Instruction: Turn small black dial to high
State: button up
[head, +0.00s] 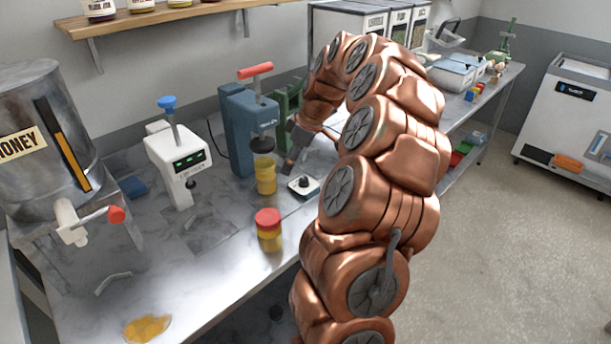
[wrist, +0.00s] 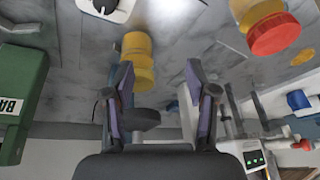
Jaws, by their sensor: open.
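The small black dial (head: 303,183) sits on top of a low white box (head: 296,193) on the metal bench. In the wrist view the dial (wrist: 104,5) is at the top edge, partly cut off. My gripper (head: 290,162) is above the bench, just behind and left of the dial, apart from it. In the wrist view my gripper (wrist: 158,75) has its two fingers spread, with nothing held between them. I cannot read the dial's setting.
A blue press (head: 238,130) with a yellow jar (head: 265,178) stands left of my gripper. A red-lidded jar (head: 269,232) stands near the bench's front edge. A green machine (head: 289,105) is behind, and a white capping machine (head: 178,160) is further left.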

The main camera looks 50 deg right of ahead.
send_near(304, 178)
jog(key=f, duration=0.1)
jog(key=shift+h, duration=0.3)
jog(key=shift+a+p+x, duration=0.15)
jog(key=shift+p+x, duration=0.6)
jog(key=shift+x, duration=1.3)
jog(key=shift+a+p+x, duration=0.2)
jog(key=shift+p+x, duration=0.55)
jog(key=shift+x, duration=1.25)
grip_shut()
